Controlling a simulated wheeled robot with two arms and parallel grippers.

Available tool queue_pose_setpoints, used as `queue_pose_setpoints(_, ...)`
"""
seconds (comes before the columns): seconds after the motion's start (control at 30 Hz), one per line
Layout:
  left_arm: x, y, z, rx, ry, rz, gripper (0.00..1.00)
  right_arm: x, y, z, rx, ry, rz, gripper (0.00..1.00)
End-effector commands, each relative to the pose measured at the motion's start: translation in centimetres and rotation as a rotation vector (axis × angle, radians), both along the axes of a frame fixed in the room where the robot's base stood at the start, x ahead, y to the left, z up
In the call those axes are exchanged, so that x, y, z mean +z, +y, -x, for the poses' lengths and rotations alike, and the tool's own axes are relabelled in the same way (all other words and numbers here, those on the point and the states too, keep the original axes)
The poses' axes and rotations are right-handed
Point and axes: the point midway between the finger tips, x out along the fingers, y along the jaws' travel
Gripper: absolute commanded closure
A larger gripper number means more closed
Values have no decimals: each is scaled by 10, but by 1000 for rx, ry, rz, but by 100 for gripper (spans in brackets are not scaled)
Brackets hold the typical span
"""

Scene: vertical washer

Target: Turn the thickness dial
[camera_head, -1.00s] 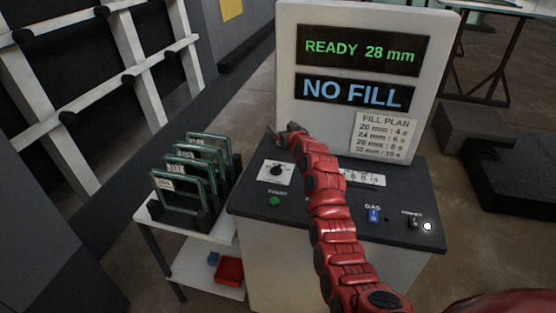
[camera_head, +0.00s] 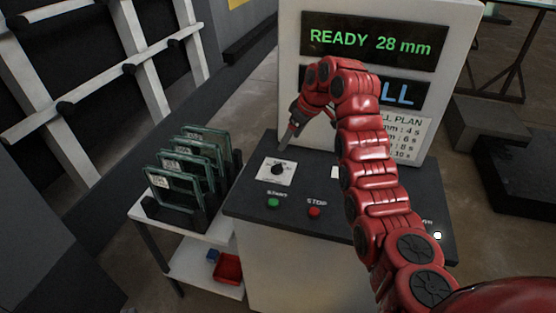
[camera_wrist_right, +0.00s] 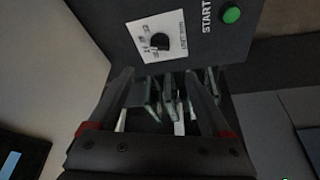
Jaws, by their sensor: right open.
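The thickness dial (camera_head: 277,170) is a small black knob on a white marked plate, on the dark control panel's left side. In the right wrist view the dial (camera_wrist_right: 160,41) shows at the top centre, just beyond the fingertips. My right gripper (camera_head: 286,143) is above and behind the dial, with its fingers pointing down. Its fingers (camera_wrist_right: 158,80) are spread, with nothing held, and appear apart from the knob. The display (camera_head: 369,42) reads READY 28 mm. My left gripper is not in view.
A green start button (camera_head: 273,202) and a red stop button (camera_head: 314,212) sit in front of the dial. A rack of several framed glass panes (camera_head: 172,184) stands on a white side cart (camera_head: 145,212) to the left. My right arm covers part of the panel and lower display.

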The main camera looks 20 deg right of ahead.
Motion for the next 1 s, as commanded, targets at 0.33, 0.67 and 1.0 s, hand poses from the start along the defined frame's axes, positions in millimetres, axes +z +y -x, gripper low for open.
queue_pose_setpoints(0.33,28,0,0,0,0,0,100,-74,19,-23,0,9,1,18)
queue_pose_setpoints(0.67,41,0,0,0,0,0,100,-110,27,-37,-1,6,2,18)
queue_pose_setpoints(1.0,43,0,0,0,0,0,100,-119,29,-39,-1,1,2,18)
